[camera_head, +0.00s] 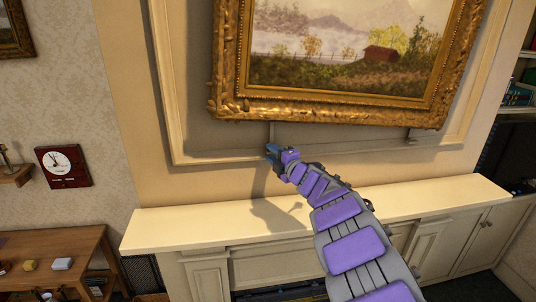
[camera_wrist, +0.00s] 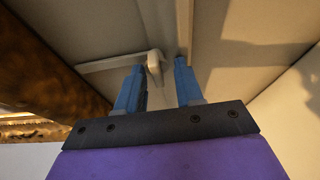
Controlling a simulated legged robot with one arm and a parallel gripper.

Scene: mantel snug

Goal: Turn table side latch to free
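The table-side latch (camera_head: 272,132) is a thin pale piece below the lower edge of the gold-framed painting (camera_head: 340,112), on the side toward the wooden table. In the wrist view, the latch (camera_wrist: 153,62) shows a pale bar with a short bent end, which appears between the fingertips. My gripper (camera_head: 273,153) is just below the latch in the head view. In the wrist view, my gripper (camera_wrist: 158,68) has its two blue fingers apart. I cannot tell whether either finger touches the latch.
A second latch (camera_head: 411,138) sits under the frame's right end. The cream mantel shelf (camera_head: 200,228) runs below my arm. The wooden table (camera_head: 60,245) with small items is at lower left. A red clock (camera_head: 63,166) hangs on the left wall.

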